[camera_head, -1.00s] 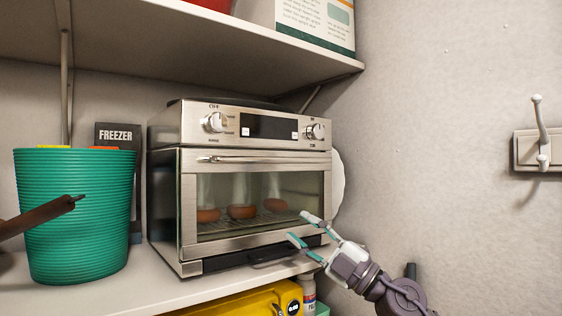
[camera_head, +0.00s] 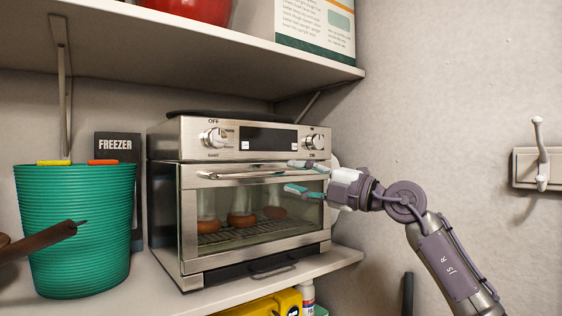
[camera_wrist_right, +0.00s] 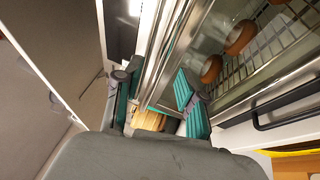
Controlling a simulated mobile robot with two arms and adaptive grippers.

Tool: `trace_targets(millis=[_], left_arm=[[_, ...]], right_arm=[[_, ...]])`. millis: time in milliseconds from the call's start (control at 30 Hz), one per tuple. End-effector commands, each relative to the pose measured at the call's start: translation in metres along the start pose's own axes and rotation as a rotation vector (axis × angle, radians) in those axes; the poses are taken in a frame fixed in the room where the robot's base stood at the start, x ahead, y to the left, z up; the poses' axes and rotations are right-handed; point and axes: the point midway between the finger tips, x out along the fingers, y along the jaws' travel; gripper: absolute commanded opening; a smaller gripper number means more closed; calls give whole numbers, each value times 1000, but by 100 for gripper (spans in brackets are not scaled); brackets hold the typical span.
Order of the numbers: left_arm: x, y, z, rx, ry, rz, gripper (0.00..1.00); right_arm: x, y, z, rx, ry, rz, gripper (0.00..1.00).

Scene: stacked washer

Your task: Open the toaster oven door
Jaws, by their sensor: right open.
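The silver toaster oven (camera_head: 250,150) stands on the shelf, its glass door (camera_head: 238,208) shut as far as I can see. Round brown items show on the rack behind the glass. The door's horizontal bar handle (camera_head: 240,175) runs along its top. My right gripper (camera_head: 290,177) is open at the right end of the handle, one finger above its level and one below. In the right wrist view the open fingers (camera_wrist_right: 155,95) spread in front of the oven front, with a metal bar between them; contact cannot be told. My left gripper is not in view.
A teal ribbed bin (camera_head: 75,225) and a dark freezer box (camera_head: 115,148) stand left of the oven. A brown rod (camera_head: 45,240) crosses the bin. An upper shelf (camera_head: 200,50) hangs above. A yellow item (camera_head: 265,305) sits below. The right wall has a hook (camera_head: 540,150).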

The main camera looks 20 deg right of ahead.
Motion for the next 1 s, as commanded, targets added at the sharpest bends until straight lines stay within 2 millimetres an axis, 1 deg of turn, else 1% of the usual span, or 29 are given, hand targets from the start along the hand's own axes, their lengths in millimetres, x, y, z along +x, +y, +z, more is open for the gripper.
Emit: trace_targets(millis=[33, 100, 233, 400, 633, 667, 700, 867, 900, 1000], left_arm=[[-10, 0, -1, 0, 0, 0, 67], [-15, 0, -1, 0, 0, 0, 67], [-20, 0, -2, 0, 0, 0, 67], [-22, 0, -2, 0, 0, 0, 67], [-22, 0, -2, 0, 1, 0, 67], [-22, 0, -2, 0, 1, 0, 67], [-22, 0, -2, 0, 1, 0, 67], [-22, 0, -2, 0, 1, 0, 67], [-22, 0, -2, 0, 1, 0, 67], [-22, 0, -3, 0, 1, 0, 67]], right_arm=[[11, 5, 0, 3, 2, 0, 40], [22, 4, 0, 3, 1, 1, 40], [35, 2, 0, 2, 1, 0, 40], [42, 0, 0, 0, 0, 1, 40], [42, 0, 0, 0, 0, 1, 40], [42, 0, 0, 0, 0, 1, 37], [42, 0, 0, 0, 0, 1, 30], [42, 0, 0, 0, 0, 1, 3], [42, 0, 0, 0, 0, 1, 0], [42, 0, 0, 0, 0, 1, 0]])
